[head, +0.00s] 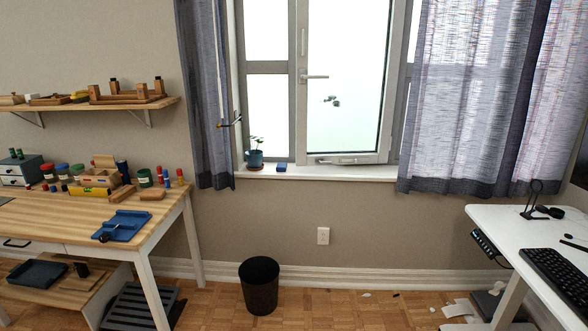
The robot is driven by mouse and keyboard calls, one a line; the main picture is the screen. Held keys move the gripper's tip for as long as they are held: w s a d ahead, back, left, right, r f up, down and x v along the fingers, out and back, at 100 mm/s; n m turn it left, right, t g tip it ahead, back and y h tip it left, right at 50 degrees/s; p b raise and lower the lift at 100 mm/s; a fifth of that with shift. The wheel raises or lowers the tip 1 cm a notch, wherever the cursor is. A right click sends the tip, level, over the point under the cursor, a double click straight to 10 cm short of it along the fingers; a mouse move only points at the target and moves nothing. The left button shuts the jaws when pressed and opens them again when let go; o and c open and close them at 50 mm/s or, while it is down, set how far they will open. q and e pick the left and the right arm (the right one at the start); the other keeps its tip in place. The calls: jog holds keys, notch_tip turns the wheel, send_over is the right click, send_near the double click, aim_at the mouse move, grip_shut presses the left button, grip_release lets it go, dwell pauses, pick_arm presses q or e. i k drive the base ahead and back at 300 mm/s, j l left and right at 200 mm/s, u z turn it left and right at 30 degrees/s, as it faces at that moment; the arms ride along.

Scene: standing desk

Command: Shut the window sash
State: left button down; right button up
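The white-framed window sash (385,80) is in the upper middle of the head view, in front of the grey window frame (270,67). It appears to stand ajar into the room; how wide the gap is I cannot tell. A lever handle (315,77) on its left stile points sideways to the right. The right curtain (470,100) covers the window area to the right of the sash. Neither of my grippers is in view.
Scraps lie on the floor.

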aim_at(396, 10)
jog(key=i+z, duration=0.1)
jog(key=i, duration=0.65)
jog(key=i+j+z, duration=0.1)
jog(key=i, duration=0.6)
